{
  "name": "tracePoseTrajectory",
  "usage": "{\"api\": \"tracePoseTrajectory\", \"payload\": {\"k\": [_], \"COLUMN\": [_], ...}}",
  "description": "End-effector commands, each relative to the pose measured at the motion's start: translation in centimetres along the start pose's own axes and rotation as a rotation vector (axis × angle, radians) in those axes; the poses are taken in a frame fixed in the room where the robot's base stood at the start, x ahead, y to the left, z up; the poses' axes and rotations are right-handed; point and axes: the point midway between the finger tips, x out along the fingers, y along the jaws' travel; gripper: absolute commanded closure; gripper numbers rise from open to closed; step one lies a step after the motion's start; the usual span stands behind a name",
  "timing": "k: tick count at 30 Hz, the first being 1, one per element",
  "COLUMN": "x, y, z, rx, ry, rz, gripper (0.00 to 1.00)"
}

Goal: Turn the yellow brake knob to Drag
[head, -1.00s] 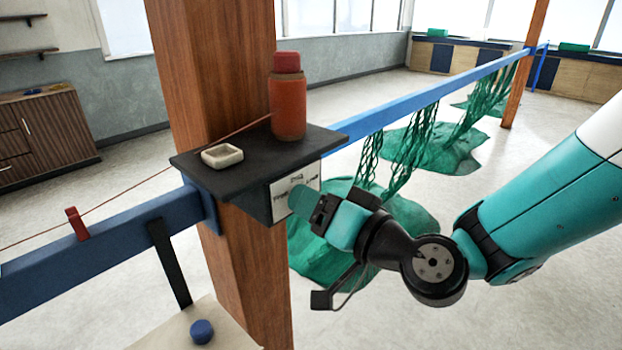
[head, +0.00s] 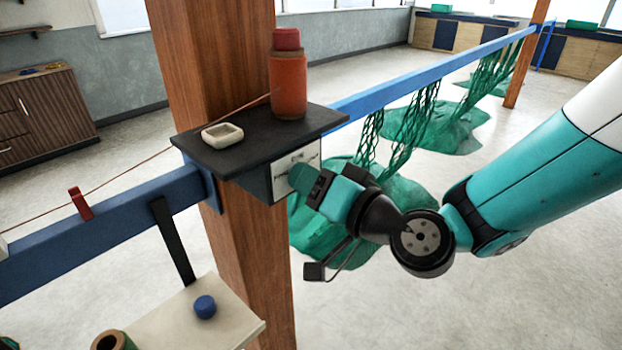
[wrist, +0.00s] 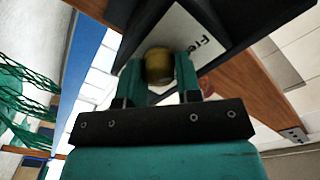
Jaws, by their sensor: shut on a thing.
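The yellow brake knob (wrist: 159,66) shows in the wrist view, on the white label plate (wrist: 196,38) under the shelf. My gripper (wrist: 159,80) is shut on it, with one finger on each side. Part of a printed word, "Fre", is readable on the plate beside the knob. In the head view the plate (head: 297,166) faces my arm, and my gripper (head: 303,183) is up against it. The knob is hidden there by my gripper, and I cannot tell which mark it points at.
The dark shelf (head: 262,140) on the wooden post (head: 215,60) carries an orange bottle (head: 288,85) and a small white dish (head: 222,135). A blue rail (head: 420,78) runs past, with green nets (head: 400,150) hanging and lying behind. A low table (head: 190,325) holds a blue cap (head: 205,307).

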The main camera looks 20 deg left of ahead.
Motion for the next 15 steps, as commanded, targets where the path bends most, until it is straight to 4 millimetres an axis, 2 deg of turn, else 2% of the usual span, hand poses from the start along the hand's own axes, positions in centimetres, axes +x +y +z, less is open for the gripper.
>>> {"api": "tracePoseTrajectory", "payload": {"k": [8,15], "x": [-0.02,-0.02], "y": [0.04,0.04], "z": [-0.08,-0.13], "rx": [0.173,0.397], "ry": [-0.004,-0.010], "rz": [0.006,0.011], "gripper": [0.92,0.92]}}
